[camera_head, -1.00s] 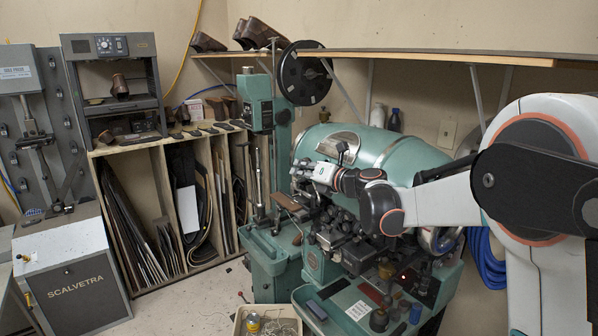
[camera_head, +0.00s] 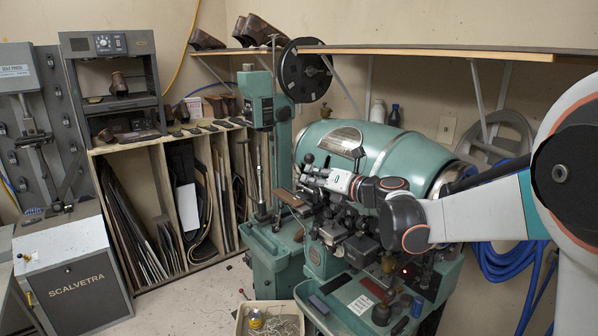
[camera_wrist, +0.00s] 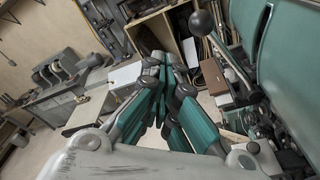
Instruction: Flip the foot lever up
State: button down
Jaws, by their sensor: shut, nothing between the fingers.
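A lever with a black ball knob (camera_wrist: 201,22) stands in the upper right of the wrist view, its rod running down to the machine. It appears to be the foot lever. In the head view, a small dark knob (camera_head: 308,159) just above my fingertips looks like the same one. My gripper (camera_head: 308,176) is shut and empty over the machine's front mechanism. Its teal fingers (camera_wrist: 166,65) meet left of the ball knob in the wrist view, with a gap seen between them. My wrist hides part of the mechanism behind it.
The teal stitcher drum (camera_head: 392,152) is close behind my gripper. A post with a black reel (camera_head: 304,72) rises to the left. A wooden shelf (camera_head: 440,53) runs above. A bin (camera_head: 268,320) stands on the floor in front. Blue hose (camera_head: 497,262) hangs at right.

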jog(key=v, duration=0.2)
jog(key=shift+s+d, duration=0.1)
jog(key=shift+s, duration=0.25)
jog(key=shift+f, duration=0.1)
jog(key=s+f+n+g+h+b, duration=0.25)
jog(key=s+f+n, duration=0.25)
jog(key=s+n, duration=0.45)
jog(key=s+f+n+g+h+b, duration=0.2)
jog(key=s+f+n+b, duration=0.3)
jog(key=s+n, duration=0.5)
jog(key=s+d+f+n+h+b, duration=0.2)
jog(key=s+d+f+n+h, duration=0.1)
jog(key=s+d+f+n, duration=0.2)
jog(key=s+d+f+n+g+h+b, duration=0.1)
jog(key=s+d+f+n+h+b, duration=0.1)
jog(key=s+d+f+n, duration=0.3)
jog(key=s+f+n+h, duration=0.1)
jog(key=s+f+n, duration=0.3)
jog(key=s+n, duration=0.2)
jog(key=shift+s+d+f+b, duration=0.15)
jog(key=shift+s+d+b, duration=0.2)
jog(key=shift+s, duration=0.95)
